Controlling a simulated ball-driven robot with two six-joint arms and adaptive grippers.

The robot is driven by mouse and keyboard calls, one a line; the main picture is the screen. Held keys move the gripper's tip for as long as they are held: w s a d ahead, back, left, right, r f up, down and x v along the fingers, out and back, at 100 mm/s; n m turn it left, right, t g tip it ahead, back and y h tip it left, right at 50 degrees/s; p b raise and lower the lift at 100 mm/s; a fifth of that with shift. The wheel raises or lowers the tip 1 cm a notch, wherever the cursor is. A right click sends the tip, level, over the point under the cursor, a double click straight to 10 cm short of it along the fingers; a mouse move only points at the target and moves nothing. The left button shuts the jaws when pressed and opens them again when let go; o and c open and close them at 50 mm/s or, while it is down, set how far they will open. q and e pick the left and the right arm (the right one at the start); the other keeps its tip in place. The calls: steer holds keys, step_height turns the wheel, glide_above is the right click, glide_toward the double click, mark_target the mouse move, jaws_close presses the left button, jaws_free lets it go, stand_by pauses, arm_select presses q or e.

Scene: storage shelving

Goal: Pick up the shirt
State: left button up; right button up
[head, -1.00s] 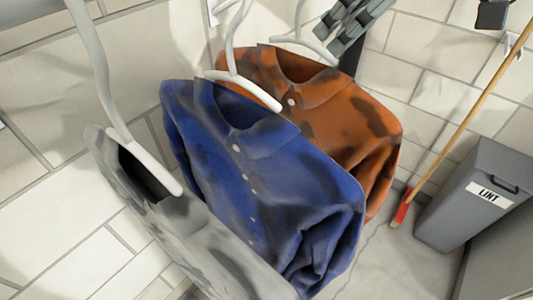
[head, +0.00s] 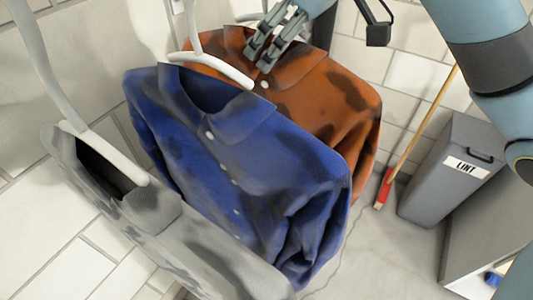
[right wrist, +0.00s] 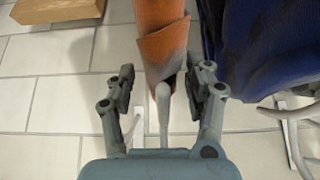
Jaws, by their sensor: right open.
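Three stained shirts hang on white hangers: an orange one (head: 340,115) at the back, a blue one (head: 240,165) in the middle and a grey one (head: 190,235) in front. My right gripper (head: 262,56) is open at the orange shirt's collar. In the right wrist view, the orange shirt (right wrist: 163,45) and its white hanger (right wrist: 163,112) lie between the open fingers of my right gripper (right wrist: 164,84). The blue shirt (right wrist: 262,50) is beside the right finger there. I cannot tell whether the fingers touch the cloth. My left gripper is not in view.
A grey bin (head: 450,170) labelled LINT stands on the floor at the right. A broom with a red head (head: 384,187) leans beside it. White tiled walls (head: 60,215) are behind the shirts. The blue shirt hangs close to the orange one.

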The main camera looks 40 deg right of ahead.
steer(key=shift+w+a+f, duration=0.2)
steer(key=shift+w+f, duration=0.1)
steer(key=shift+f, duration=0.3)
jaws_close()
